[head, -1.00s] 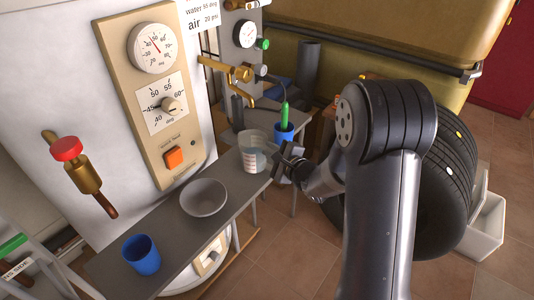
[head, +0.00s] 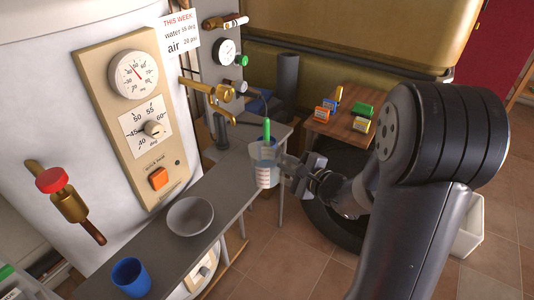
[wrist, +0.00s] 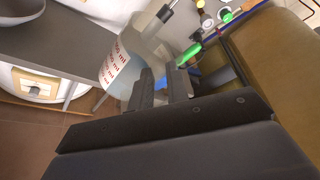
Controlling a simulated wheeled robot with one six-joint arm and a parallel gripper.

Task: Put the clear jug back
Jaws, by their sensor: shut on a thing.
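The clear jug (head: 268,177) with red measuring marks is upright in the head view, at the right edge of the grey bench (head: 232,177). My gripper (head: 288,168) is shut on the jug's right side. In the wrist view the jug (wrist: 118,62) shows large beside my gripper's fingers (wrist: 160,88), with its red marks facing the camera. The jug overlaps the bench edge and the floor beyond, so whether its base touches anything is unclear. My fingers hide part of it.
A grey bowl (head: 190,217) and a blue cup (head: 131,277) stand on the bench. A green-handled tool (head: 267,131) is behind the jug. A small wooden table (head: 337,127) with several coloured blocks is farther back. Boiler valves and gauges (head: 228,52) overhang the bench's far end.

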